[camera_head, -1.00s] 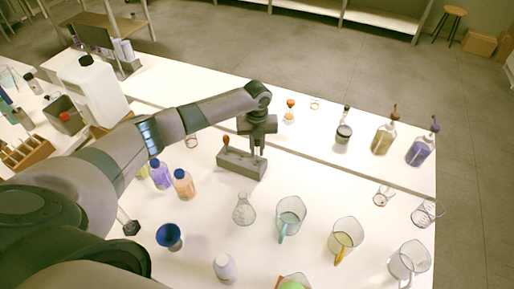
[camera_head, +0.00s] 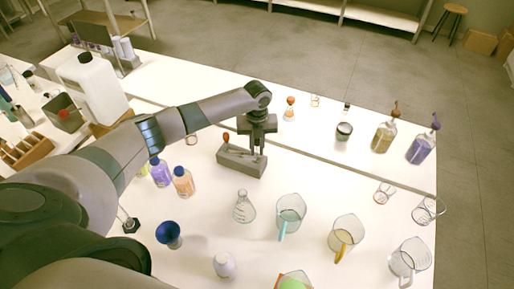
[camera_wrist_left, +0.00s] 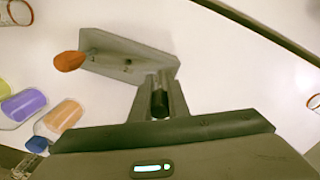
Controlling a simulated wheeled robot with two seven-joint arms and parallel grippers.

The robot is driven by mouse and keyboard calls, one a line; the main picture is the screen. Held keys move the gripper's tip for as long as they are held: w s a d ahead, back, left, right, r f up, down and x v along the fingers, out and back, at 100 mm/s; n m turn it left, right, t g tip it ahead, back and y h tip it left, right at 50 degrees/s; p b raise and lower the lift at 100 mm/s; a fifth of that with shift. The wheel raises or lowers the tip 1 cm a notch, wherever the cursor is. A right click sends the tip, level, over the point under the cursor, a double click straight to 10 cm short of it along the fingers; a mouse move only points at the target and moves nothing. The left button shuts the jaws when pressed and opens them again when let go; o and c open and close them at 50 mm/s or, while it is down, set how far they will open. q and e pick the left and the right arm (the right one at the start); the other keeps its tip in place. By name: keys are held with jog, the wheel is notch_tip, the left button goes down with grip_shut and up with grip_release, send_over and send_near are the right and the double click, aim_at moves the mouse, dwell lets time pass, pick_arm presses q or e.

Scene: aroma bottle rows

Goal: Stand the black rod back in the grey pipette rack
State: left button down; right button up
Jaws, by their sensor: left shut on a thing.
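The grey pipette rack (camera_head: 238,164) is a low block on the white table, left of centre in the head view. It also shows in the wrist view (camera_wrist_left: 112,60), with small dark holes in its top. A pipette with an orange-red bulb (camera_head: 226,137) stands at its left end. My left gripper (camera_head: 258,150) is over the rack's right end, pointing down. In the wrist view its fingers (camera_wrist_left: 160,88) are shut on the black rod (camera_wrist_left: 160,104), of which a dark end shows. The rod's lower end is hidden, so I cannot tell whether it is in a hole. My right gripper is out of view.
Purple (camera_head: 160,173) and orange (camera_head: 183,182) bottles stand left of the rack. A glass flask (camera_head: 244,208) and a jug (camera_head: 290,214) stand in front of it. A small flask with an orange top (camera_head: 290,110) is behind. Bare table lies right of the rack.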

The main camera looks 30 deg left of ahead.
aim_at(257, 142)
pick_arm(q)
jog(key=shift+f+b, duration=0.5)
jog(key=shift+f, duration=0.5)
jog(key=c, duration=1.6)
grip_release()
jog(key=shift+r, duration=0.1)
jog(key=shift+r+p, duration=2)
jog(key=shift+r, duration=0.45)
